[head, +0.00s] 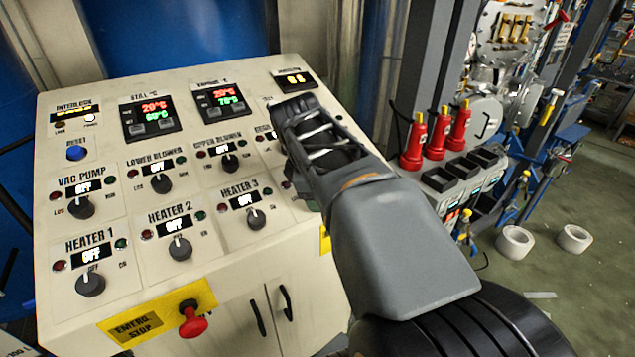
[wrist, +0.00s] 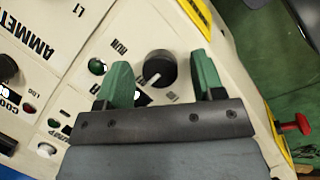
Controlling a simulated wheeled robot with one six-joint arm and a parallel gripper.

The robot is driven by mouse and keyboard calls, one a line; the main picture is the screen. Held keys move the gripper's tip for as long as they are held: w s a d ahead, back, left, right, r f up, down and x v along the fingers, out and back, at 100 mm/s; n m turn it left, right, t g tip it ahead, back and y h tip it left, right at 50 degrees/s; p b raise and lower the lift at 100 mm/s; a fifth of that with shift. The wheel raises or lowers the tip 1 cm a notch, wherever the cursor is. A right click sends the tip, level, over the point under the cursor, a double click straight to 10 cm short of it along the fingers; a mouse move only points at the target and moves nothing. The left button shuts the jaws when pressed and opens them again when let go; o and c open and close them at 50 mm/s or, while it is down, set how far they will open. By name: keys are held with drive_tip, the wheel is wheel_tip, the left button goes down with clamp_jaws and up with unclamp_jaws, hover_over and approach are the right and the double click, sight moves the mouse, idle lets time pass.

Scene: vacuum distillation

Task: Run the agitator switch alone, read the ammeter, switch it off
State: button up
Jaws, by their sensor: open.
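In the wrist view a black rotary knob (wrist: 160,68) with a white pointer sits between the two green fingers of my gripper (wrist: 162,78). The jaws are open, one finger on each side, and I cannot tell whether either touches the knob. "RUN" shows beside a green lamp (wrist: 97,66); the switch's name and small display are mostly hidden by a finger. In the head view my gripper and wrist cover that right part of the panel. The ammeter display (head: 294,79) at the panel's top right shows orange digits too small to read surely.
The sloped control panel (head: 130,265) carries several other knobs, including HEATER 3 (head: 256,219) and UPPER BLOWER (head: 229,162), with displays reading OFF. A red emergency stop (head: 193,320) is at its lower front. Red extinguisher-like bottles (head: 436,140) stand to the right. White rolls (head: 515,242) lie on the floor.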

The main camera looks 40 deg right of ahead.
drive_tip(key=v, duration=1.3)
drive_tip(key=shift+a+r, duration=0.2)
drive_tip(key=shift+r, duration=0.1)
